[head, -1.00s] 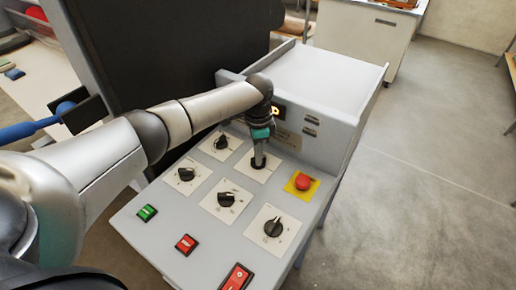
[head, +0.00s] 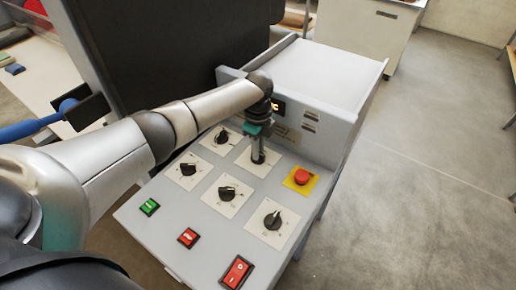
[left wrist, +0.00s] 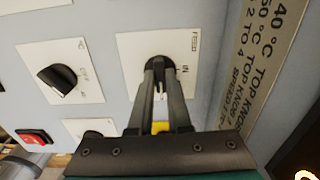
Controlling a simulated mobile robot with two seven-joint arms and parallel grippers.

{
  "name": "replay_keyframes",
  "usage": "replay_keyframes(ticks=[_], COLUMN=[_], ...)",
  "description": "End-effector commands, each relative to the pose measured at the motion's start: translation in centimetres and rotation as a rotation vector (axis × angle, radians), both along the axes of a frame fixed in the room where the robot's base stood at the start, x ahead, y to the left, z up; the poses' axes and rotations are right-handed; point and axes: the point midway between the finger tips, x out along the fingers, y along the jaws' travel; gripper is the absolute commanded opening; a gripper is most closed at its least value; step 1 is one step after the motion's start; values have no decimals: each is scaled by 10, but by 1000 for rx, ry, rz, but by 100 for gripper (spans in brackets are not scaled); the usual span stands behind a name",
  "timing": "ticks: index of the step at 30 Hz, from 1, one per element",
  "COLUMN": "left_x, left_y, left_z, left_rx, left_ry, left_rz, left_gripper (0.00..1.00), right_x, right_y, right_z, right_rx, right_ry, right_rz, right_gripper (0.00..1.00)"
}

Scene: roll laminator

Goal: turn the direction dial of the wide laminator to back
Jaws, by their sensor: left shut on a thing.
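The wide laminator's grey control panel (head: 205,228) carries several black dials on white plates. My left gripper (head: 257,158) reaches down onto the dial at the panel's back right, beside the upright housing. In the left wrist view my left gripper (left wrist: 160,68) is shut on this black dial (left wrist: 160,62), with a finger on each side. The dial's white plate (left wrist: 132,55) has small print, partly readable as "IN" on the right. The fingers hide most of the dial, so its pointer setting cannot be told. My right gripper is not in view.
Other dials (head: 228,193) (head: 273,220) stand close by. A red emergency button (head: 302,176) on a yellow plate is right of the gripper. Green (head: 149,207) and red (head: 188,237) buttons and a red rocker switch (head: 237,272) line the front. The housing (head: 330,75) rises behind.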

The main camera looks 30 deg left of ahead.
Motion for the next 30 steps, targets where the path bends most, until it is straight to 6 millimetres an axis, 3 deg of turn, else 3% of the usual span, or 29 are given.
replay_keyframes(ticks=[19,20,21,27,30], left_x=[1,1,1,0,0], left_y=[-2,-2,-2,-1,-1], left_z=[1,1,1,1,0], left_rx=[-4,-4,-4,-3,-2], left_ry=[-3,-3,-3,-1,-1], left_rz=[-53,-53,-53,-51,-51], left_gripper=[0,18,23,45,46], right_x=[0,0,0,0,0], right_y=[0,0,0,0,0], right_z=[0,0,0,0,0], right_rx=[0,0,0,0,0], right_ry=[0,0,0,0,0], right_rz=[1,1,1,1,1], right_gripper=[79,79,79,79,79])
